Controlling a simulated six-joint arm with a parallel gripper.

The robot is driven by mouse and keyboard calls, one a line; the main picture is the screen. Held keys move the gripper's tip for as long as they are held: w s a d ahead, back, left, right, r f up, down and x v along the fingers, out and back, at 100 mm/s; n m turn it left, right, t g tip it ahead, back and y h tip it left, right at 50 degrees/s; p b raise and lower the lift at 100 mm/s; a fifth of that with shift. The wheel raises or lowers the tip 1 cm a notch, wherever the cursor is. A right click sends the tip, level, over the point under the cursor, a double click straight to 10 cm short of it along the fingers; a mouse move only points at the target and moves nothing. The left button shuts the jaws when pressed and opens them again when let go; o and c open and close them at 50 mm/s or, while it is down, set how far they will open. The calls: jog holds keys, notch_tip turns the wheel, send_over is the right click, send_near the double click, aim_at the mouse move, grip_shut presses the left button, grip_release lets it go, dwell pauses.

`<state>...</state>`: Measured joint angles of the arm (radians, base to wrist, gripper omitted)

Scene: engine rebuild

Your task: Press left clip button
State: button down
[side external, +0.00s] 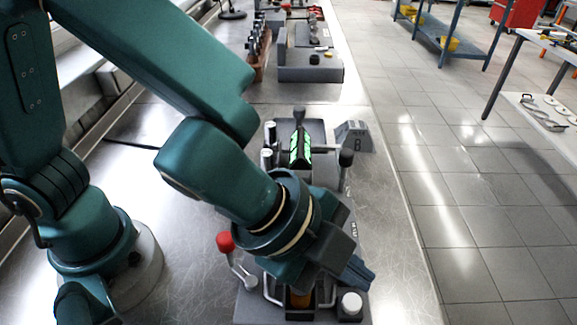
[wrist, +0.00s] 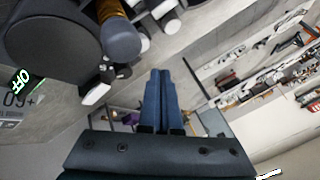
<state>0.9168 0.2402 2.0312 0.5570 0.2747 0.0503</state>
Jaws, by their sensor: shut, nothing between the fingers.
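My gripper (side external: 358,272) is at the front fixture (side external: 250,306), low over its right side, with blue fingers pointing down and right. In the wrist view the two fingers (wrist: 160,76) lie together, shut with nothing between them. I cannot pick out the left clip button for certain; the arm and gripper hide part of the fixture. A white round knob (side external: 351,304) stands at the fixture's front right, just below the fingers in the picture. A small white-tipped piece (wrist: 96,94) shows left of the fingers in the wrist view.
A red-knobbed lever (side external: 225,242) rises at the fixture's left. A green-lit part (side external: 300,150) lies behind. The bench's right strip (side external: 400,270) is clear.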

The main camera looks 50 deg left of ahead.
aim_at(346, 299)
jog(key=shift+f, duration=1.4)
dwell(1.0)
jog(key=shift+f, duration=0.4)
jog(key=shift+f, duration=0.45)
dwell(0.7)
jog(key=shift+r, duration=0.9)
jog(key=shift+r, duration=2.5)
